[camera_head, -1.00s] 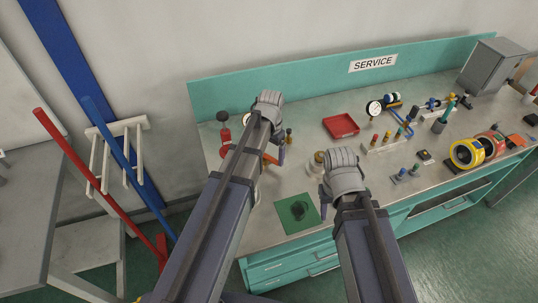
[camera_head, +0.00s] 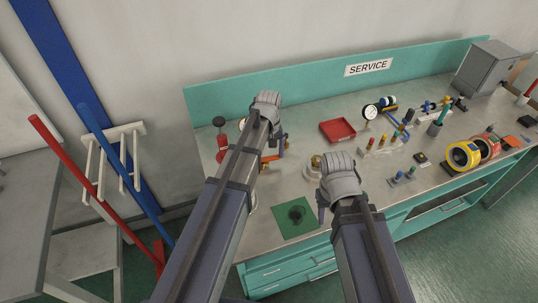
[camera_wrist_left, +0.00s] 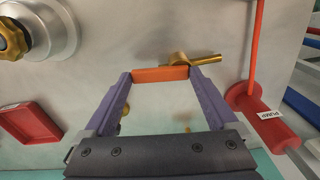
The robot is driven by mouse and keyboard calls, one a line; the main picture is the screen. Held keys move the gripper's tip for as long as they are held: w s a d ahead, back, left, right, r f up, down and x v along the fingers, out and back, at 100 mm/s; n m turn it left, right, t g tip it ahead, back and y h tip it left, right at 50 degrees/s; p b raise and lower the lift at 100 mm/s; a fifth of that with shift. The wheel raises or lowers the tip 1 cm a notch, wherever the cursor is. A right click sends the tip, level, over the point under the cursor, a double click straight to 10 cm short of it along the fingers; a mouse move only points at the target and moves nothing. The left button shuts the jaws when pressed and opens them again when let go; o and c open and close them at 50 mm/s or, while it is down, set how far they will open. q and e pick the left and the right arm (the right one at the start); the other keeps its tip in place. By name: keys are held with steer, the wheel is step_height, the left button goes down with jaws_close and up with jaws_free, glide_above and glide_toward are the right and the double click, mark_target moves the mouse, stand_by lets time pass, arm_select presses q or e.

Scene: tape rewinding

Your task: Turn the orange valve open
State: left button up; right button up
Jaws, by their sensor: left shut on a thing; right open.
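The orange valve handle (camera_wrist_left: 155,75) is a short bar in the left wrist view, beside a brass pipe (camera_wrist_left: 203,60). My left gripper (camera_wrist_left: 162,77) is shut on this handle, with one purple finger at each end of it. In the head view my left gripper (camera_head: 275,152) is low over the bench's left part, and my arm hides most of the valve. My right gripper (camera_head: 322,203) is open and empty near the bench's front edge, beside the green mat.
A red pump (camera_wrist_left: 262,118) stands close to the valve. A red tray (camera_head: 337,129), a silver fitting with a brass knob (camera_wrist_left: 12,38) and a green mat (camera_head: 297,222) are nearby.

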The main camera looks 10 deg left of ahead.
mark_target(269, 157)
arm_select(q)
steer(key=shift+w+a+n, duration=0.1)
steer(key=shift+n, duration=0.5)
steer(key=o, duration=1)
arm_select(e)
steer(key=shift+r, duration=0.1)
arm_select(q)
step_height(269, 157, up, 8)
steer(key=p, duration=0.8)
arm_select(e)
step_height(269, 157, up, 8)
arm_select(q)
steer(key=shift+f, duration=0.15)
arm_select(e)
steer(key=shift+f, duration=0.2)
